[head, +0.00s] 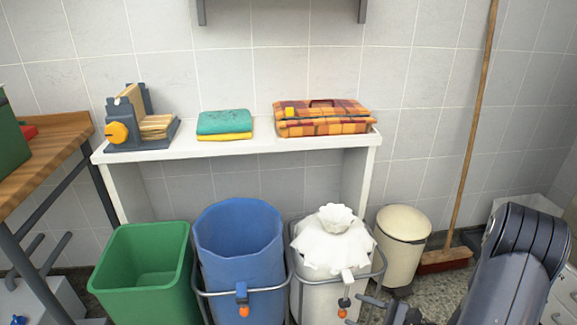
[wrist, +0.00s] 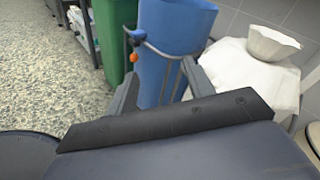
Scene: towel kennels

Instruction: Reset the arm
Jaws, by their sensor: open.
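My gripper (wrist: 162,84) shows in the wrist view with its two grey fingers spread apart and nothing between them. The blue bin stands beyond the fingers in that view, apart from them as far as I can tell. In the head view my arm (head: 518,265) is at the lower right, bent, in front of the floor and wall. Grey finger parts of my gripper show low at the bottom edge there, right of the white-covered bin, and are partly cut off.
A green bin (head: 147,275), a blue bin (head: 240,245) and a white-covered bin (head: 330,250) stand before a white shelf (head: 240,148). The shelf holds a grey device, folded cloths (head: 224,123) and a plaid bundle (head: 322,118). A cream pedal bin (head: 402,245) and broom (head: 472,130) stand right.

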